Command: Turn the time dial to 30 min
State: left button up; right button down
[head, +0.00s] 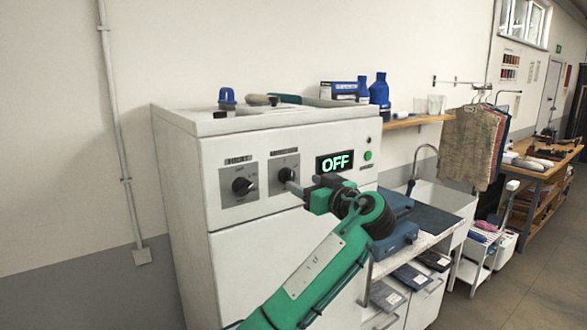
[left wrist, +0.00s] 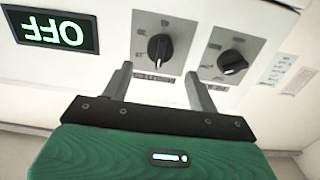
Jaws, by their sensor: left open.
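Two black dials sit on grey plates on the white machine's front panel. The right dial (head: 287,174) is next to the display (head: 335,162), which reads OFF in green. The left dial (head: 243,186) is apart from it. Their labels are too small to read surely, so I cannot tell which is the time dial. My left gripper (head: 293,187) is open and empty in front of the right dial. In the left wrist view, this dial (left wrist: 160,47) lies between the lines of the two fingers, just beyond their tips; contact is not visible. My right gripper is out of view.
A green button (head: 368,155) is right of the display. A blue-capped item (head: 227,97) and tools lie on the machine's top. A sink (head: 440,197) and a counter with a blue case (head: 394,240) stand to the right. Garments (head: 468,145) hang beyond.

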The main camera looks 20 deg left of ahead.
aim_at(292, 177)
pick_arm(q)
jog(key=p+x, duration=0.2)
jog(key=x, duration=0.2)
jog(key=shift+w+a+r, duration=0.15)
jog(key=shift+w+a, duration=0.05)
jog(key=shift+w, duration=0.05)
jog(key=shift+x, duration=0.8)
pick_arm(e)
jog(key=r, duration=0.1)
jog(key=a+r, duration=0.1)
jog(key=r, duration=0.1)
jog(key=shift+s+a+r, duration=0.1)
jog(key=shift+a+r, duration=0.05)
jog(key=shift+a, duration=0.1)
pick_arm(q)
jog(key=c, duration=1)
jog(key=shift+o, duration=0.2)
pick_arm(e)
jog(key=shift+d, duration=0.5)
